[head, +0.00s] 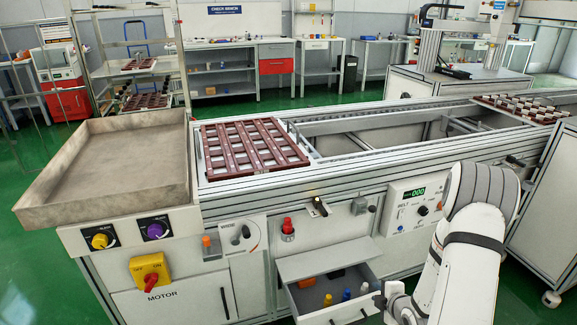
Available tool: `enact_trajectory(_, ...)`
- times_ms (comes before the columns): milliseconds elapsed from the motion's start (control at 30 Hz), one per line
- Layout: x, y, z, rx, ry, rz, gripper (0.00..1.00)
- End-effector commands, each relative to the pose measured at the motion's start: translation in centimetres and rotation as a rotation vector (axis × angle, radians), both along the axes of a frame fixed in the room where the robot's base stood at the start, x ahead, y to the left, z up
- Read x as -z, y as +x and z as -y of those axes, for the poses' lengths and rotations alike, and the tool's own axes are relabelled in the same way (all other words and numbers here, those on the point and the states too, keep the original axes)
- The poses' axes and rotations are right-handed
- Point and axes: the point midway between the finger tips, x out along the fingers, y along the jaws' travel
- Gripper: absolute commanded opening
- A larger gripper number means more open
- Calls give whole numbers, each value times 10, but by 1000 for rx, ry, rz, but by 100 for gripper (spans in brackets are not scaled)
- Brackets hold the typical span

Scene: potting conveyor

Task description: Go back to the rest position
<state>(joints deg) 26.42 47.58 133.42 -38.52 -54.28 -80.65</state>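My white arm comes in at the lower right and bends down to my gripper (382,302), at the front right of an open drawer (300,271). The gripper is small and partly cut off by the frame's bottom edge, so its fingers do not show clearly. I cannot tell whether it is open or shut, or whether it touches the drawer. The drawer is pulled out from the conveyor cabinet and holds small orange, blue and white items.
A brown slotted tray (252,147) lies on the conveyor, with a bare metal tray (112,168) at its left. The front panel carries a yellow motor switch (150,270), knobs and a belt control box (417,204). Another cabinet (545,215) stands at the right. Green floor shows at lower left.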

Motion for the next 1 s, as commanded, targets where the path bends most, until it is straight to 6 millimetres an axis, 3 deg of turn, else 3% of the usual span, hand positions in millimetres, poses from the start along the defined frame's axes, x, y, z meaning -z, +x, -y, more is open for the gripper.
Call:
enact_trajectory(33, -39, 5, 0, 39, 3, -31, 26)
enact_trajectory(267, -147, 2, 0, 297, 77, -196, 26)
enact_trajectory(467, -245, -22, -12, 554, 183, -303, 26)
enact_trajectory(667, -337, -66, -35, 816, 329, -396, 26)
enact_trajectory(800, -397, -107, -57, 992, 448, -463, 26)
enact_trajectory(1000, -468, -173, -92, 1217, 609, -572, 26)
